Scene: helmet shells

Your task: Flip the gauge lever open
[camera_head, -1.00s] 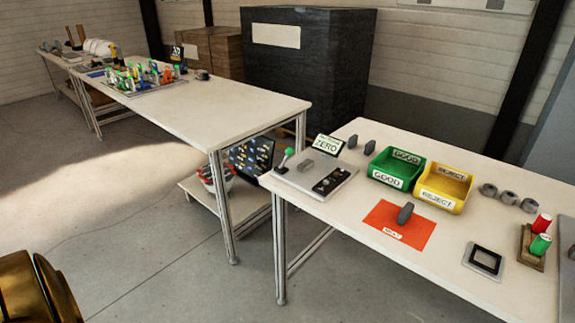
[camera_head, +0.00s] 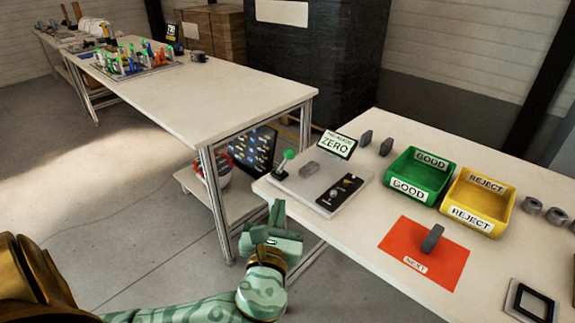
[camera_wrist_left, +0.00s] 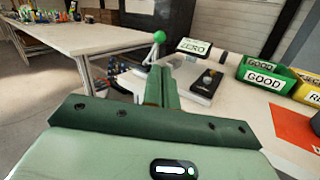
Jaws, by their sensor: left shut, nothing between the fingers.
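The gauge lever (camera_head: 284,163) is a thin stick with a green ball on top, at the left end of the light grey gauge base (camera_head: 312,192). The base also carries a grey block, a dark panel and a display (camera_head: 336,144) reading ZERO. My left gripper (camera_head: 277,210) is shut and empty, in front of the table's left corner and short of the gauge. In the left wrist view the lever's green ball (camera_wrist_left: 159,37) shows just beyond the shut fingers (camera_wrist_left: 161,72), apart from them. The fingers hide part of the base there. My right gripper is not in view.
A green GOOD bin (camera_head: 419,176) and a yellow REJECT bin (camera_head: 477,202) stand right of the gauge. A grey part (camera_head: 432,238) stands on an orange mat (camera_head: 400,240).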

